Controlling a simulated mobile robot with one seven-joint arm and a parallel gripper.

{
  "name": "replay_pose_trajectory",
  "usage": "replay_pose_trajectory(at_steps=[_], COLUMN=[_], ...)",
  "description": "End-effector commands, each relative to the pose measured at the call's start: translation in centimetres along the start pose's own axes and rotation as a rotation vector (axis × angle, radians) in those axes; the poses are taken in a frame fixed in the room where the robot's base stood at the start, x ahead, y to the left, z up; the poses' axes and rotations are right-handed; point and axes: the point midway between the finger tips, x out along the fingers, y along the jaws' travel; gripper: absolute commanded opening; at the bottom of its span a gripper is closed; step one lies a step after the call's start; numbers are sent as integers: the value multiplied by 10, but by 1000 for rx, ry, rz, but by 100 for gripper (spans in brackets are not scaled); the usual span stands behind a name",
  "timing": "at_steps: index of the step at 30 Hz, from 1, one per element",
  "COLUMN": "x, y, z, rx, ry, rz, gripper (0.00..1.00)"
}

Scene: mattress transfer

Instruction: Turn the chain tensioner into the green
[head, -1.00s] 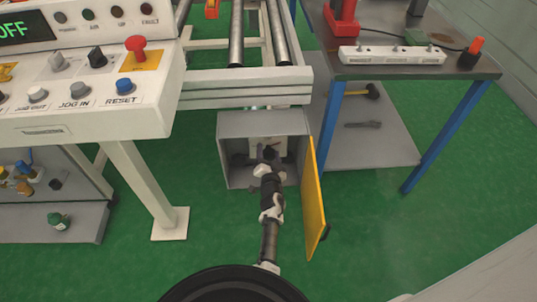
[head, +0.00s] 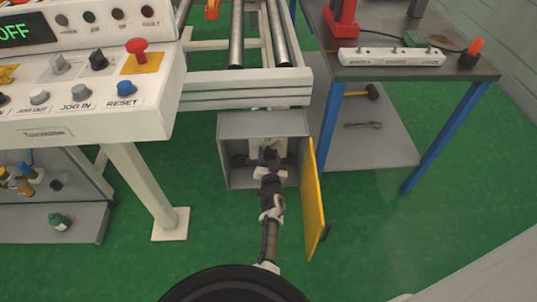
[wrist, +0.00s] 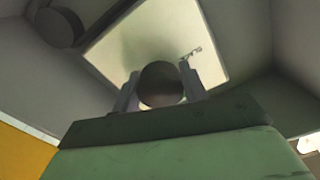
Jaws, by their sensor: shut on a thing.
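The chain tensioner shows in the wrist view as a dark rounded knob (wrist: 160,84) in front of a pale plate (wrist: 125,42). My gripper (wrist: 160,88) has one finger on each side of the knob and is shut on it. In the head view my gripper (head: 269,160) reaches into an open grey box (head: 234,126) under the conveyor, in front of the pale plate (head: 256,147). A small red spot shows on the plate there. A small dark marking shows on the plate in the wrist view, too small to read. I cannot make out a green zone on the plate.
The box's yellow door (head: 314,200) stands open just right of my arm. The conveyor frame (head: 240,92) is above the box. A control desk (head: 80,115) stands left, a blue-legged workbench (head: 400,68) right. Green floor is free around the box.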

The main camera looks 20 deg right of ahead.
Motion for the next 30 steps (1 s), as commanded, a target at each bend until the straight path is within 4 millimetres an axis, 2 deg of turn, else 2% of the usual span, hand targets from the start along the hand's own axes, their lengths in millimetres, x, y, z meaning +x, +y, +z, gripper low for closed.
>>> replay_pose_trajectory(at_steps=[18,30], x=[0,0], y=[1,2], z=[1,0], rx=[-565,-784], ry=[-1,-1], rz=[0,0], gripper=[20,20])
